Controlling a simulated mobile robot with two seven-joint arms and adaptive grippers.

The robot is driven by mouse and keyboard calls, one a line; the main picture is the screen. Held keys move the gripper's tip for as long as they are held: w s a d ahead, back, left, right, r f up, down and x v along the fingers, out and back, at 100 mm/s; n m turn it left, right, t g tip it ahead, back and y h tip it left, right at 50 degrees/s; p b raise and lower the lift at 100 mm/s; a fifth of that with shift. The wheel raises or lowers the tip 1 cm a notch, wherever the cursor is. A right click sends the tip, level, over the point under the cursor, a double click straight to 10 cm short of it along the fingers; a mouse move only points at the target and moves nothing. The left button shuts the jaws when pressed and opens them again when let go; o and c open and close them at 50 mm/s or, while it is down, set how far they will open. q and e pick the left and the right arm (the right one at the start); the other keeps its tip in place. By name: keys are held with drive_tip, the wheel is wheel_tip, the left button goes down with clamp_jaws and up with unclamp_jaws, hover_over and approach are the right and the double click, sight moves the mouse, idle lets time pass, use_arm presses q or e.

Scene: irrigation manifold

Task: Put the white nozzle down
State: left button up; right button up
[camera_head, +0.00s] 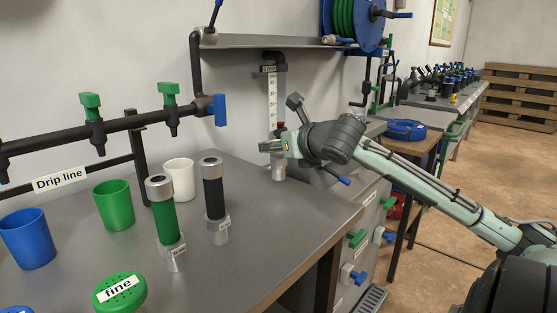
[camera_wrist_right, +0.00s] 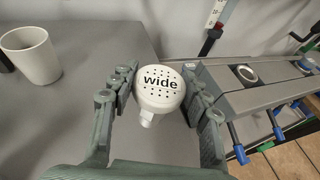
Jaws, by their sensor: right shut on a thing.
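In the right wrist view, the white nozzle (camera_wrist_right: 160,88) has a round perforated face marked "wide" and a short stem below. My right gripper (camera_wrist_right: 162,90) is shut on it, with a finger on each side. In the head view my right gripper (camera_head: 274,147) hangs near the right back part of the grey worktop (camera_head: 290,215), by the wall gauge. My left gripper is in neither view.
A white cup (camera_head: 179,179), green cup (camera_head: 114,205), blue cup (camera_head: 28,238), green filter (camera_head: 163,212), black filter (camera_head: 213,192) and green "fine" nozzle (camera_head: 119,291) crowd the worktop's left side. The gauge (camera_head: 271,98) is behind my gripper. The worktop's right part is clear.

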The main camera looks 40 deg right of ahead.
sight(279, 159)
wheel_tip(279, 159, down, 3)
drive_tip(key=shift+f, duration=0.2)
drive_tip(key=shift+r, duration=0.1)
drive_tip(key=shift+f, duration=0.2)
drive_tip(key=o, duration=1.3)
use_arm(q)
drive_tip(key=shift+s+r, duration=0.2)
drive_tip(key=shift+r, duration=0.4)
use_arm(e)
drive_tip(key=shift+r, duration=0.1)
